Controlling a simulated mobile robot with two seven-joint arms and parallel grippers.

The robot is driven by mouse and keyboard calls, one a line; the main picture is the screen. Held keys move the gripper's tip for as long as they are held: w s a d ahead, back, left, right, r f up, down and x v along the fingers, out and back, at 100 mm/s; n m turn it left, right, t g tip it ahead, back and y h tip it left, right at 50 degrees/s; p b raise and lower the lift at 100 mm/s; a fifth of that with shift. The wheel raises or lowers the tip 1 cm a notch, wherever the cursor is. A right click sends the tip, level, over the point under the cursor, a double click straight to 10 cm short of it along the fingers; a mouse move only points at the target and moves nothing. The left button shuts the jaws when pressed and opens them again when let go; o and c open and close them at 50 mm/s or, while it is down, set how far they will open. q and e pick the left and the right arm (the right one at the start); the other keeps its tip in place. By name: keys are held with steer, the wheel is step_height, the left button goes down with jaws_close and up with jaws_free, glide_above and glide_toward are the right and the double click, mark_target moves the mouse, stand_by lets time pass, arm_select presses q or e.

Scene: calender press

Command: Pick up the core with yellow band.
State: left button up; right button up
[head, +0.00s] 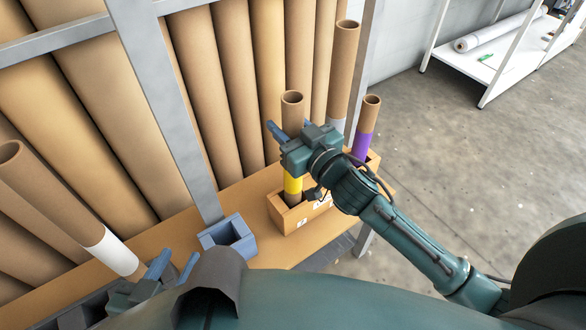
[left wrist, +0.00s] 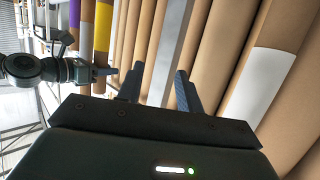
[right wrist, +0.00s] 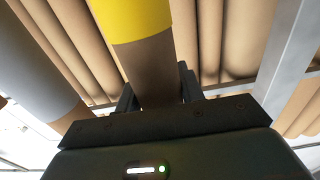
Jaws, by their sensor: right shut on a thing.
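The core with yellow band (head: 292,183) is a brown cardboard tube standing upright in a wooden box (head: 292,222). In the head view my right gripper (head: 286,134) is around it, above the yellow band, and hides part of its length. In the right wrist view the core (right wrist: 150,65) passes between the two fingers (right wrist: 157,92), which are shut on it. My left gripper (head: 173,266) is at the lower left of the head view. In the left wrist view its fingers (left wrist: 159,88) are apart with nothing between them.
A core with purple band (head: 362,146) and one with a pale grey band (head: 344,60) stand beside it. A core with white band (head: 105,248) leans at the left. A blue square holder (head: 229,240) sits on the wooden shelf. Large brown tubes (head: 190,80) stand behind grey posts.

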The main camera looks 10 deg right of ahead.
mark_target(287, 92)
jaws_close()
